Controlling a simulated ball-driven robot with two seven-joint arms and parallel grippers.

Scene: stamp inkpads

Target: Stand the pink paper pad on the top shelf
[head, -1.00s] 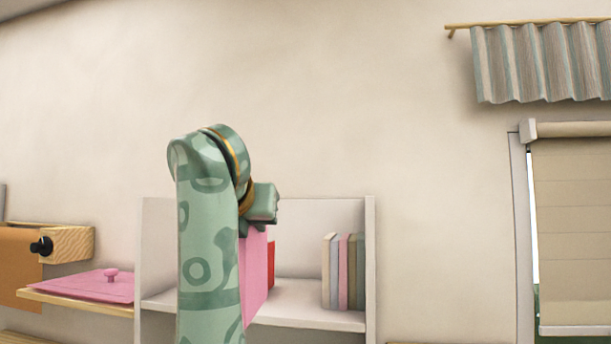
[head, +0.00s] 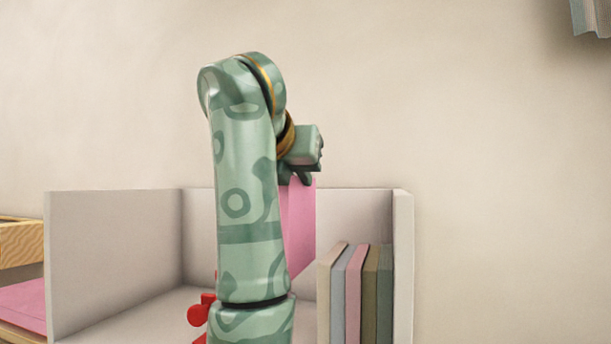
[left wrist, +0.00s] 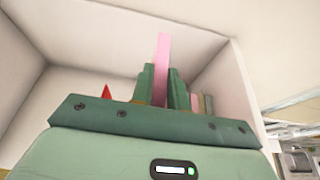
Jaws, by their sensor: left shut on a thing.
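The pink paper pad (head: 301,230) hangs upright below my left gripper (head: 304,178), which is shut on it. In the left wrist view the pad (left wrist: 161,70) stands out between the two green fingers of the gripper (left wrist: 161,88). The white top shelf (head: 140,312) is open at the front, with side walls and a back. In the head view the pad is in front of the shelf's back wall, left of the books. My arm hides part of the shelf, and the pad's lower edge is not clear. My right gripper is not in view.
Several upright books (head: 353,295) stand at the shelf's right wall (head: 403,265). A red object (head: 200,310) is on the shelf, partly behind my arm. A pink sheet (head: 25,305) lies on a wooden surface at the left. The shelf floor between looks clear.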

